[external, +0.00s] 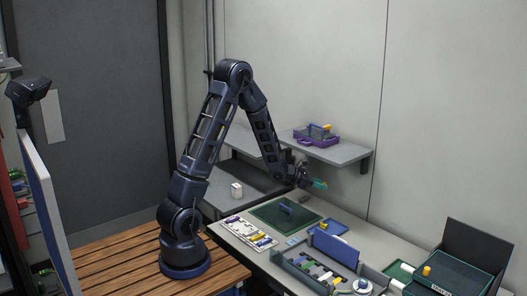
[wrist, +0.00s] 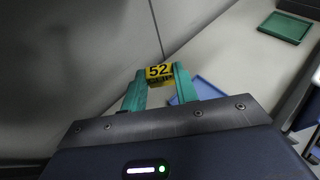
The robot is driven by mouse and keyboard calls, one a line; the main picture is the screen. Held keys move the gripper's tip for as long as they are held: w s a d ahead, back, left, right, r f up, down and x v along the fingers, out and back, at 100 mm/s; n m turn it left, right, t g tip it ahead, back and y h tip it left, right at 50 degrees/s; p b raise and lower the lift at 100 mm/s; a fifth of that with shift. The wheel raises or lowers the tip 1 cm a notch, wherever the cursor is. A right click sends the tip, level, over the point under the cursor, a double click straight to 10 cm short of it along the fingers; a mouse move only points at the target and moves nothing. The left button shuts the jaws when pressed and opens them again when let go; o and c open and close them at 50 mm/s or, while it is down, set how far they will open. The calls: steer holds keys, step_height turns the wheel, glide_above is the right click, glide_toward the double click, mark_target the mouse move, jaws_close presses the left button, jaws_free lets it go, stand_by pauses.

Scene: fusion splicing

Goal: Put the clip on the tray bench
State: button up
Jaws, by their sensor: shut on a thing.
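The clip is held at the fingertips, clear of the bench. In the external view the clip is too small to make out. A blue tray (wrist: 199,88) shows on the bench just beyond the fingers, and a green tray (wrist: 286,27) lies farther off.
The blue tray (external: 332,227) also shows in the external view. A green mat (external: 270,218), a parts board (external: 249,233) and an open case with blue lid (external: 335,248) crowd the bench. The shelf (external: 345,154) holds a purple tray with items (external: 316,138).

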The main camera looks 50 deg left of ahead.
steer(key=s+d+r+m+g+h, duration=0.2)
steer(key=s+d+r+m, duration=0.1)
steer(key=s+d, duration=0.3)
steer(key=s+d+r+m+g+h, duration=0.2)
steer(key=s+d+r, duration=0.15)
steer(key=d, duration=0.45)
step_height(320, 180, up, 2)
steer(key=m+g+h, duration=0.1)
steer(key=m+g, duration=0.5)
steer(key=g, duration=0.1)
glide_above(306, 264)
step_height(306, 264, down, 20)
steer(key=shift+w+r, duration=0.1)
steer(key=shift+r, duration=0.1)
steer(key=shift+f, duration=0.6)
steer(key=o, duration=0.9)
